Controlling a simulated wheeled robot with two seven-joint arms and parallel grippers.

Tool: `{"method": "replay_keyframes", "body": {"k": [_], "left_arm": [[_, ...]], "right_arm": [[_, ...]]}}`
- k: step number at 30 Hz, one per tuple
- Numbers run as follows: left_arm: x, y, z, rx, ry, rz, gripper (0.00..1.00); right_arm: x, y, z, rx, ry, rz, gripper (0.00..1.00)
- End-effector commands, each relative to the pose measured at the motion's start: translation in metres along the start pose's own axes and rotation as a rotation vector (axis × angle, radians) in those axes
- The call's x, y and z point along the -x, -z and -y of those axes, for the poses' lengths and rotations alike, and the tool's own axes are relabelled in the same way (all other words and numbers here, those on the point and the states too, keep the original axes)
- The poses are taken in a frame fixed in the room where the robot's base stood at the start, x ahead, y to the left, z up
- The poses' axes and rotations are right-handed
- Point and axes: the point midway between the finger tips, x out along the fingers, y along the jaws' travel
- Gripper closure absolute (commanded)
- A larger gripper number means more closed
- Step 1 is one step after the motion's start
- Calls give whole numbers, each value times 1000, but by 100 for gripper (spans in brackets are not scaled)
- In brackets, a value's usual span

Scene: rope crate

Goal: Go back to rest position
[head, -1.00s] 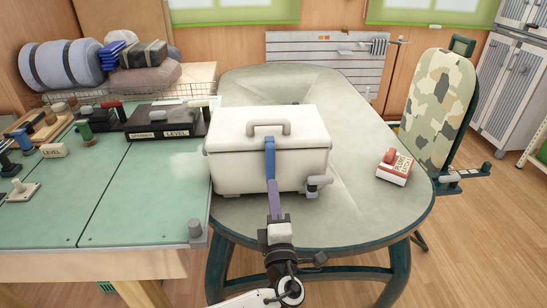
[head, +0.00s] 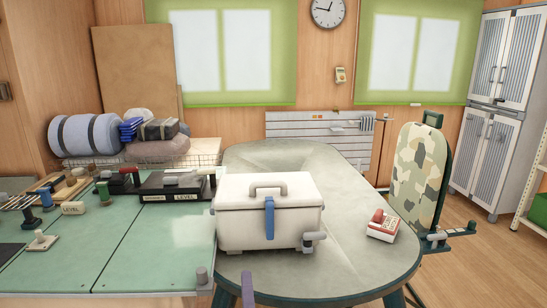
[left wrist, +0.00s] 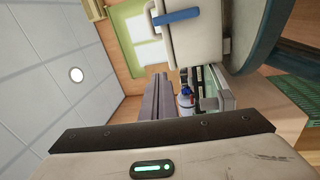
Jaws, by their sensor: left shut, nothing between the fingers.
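My left gripper (head: 248,280) shows only as purple-grey fingers at the bottom edge of the head view, in front of and below the white crate. It is shut and empty. Its fingers also show in the left wrist view (left wrist: 155,96), side by side. The white crate (head: 240,232) stands on the grey oval table with its lid shut. A blue strap (head: 269,218) hangs down its front, apart from the fingers. The crate shows sideways in the left wrist view (left wrist: 198,40). My right gripper is not in view.
A green-topped bench (head: 150,245) with small tools and a black LEVEL box (head: 176,186) adjoins the table on the left. A red and white box (head: 382,226) lies on the table's right side. A camouflage-backed chair (head: 418,170) stands at the right.

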Motion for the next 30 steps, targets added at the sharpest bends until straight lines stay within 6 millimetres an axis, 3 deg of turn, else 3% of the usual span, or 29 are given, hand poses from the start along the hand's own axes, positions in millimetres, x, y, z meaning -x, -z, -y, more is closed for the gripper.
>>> {"method": "replay_keyframes", "body": {"k": [4, 8, 11, 15, 22, 30], "left_arm": [[-12, 47, 16, -71, -6, -35, 100], [-23, 95, 29, -143, -13, -71, 100], [-32, 144, 38, -213, -19, -106, 100], [-43, 223, 46, -324, -29, -161, 100], [-51, 339, 40, -487, -44, -242, 100], [44, 329, 154, 324, 278, -354, 100]], "right_arm": [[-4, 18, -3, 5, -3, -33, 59], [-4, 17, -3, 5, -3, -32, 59], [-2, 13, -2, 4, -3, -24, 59], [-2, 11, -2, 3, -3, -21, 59], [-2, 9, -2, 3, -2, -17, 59], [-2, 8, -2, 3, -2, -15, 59]]}}
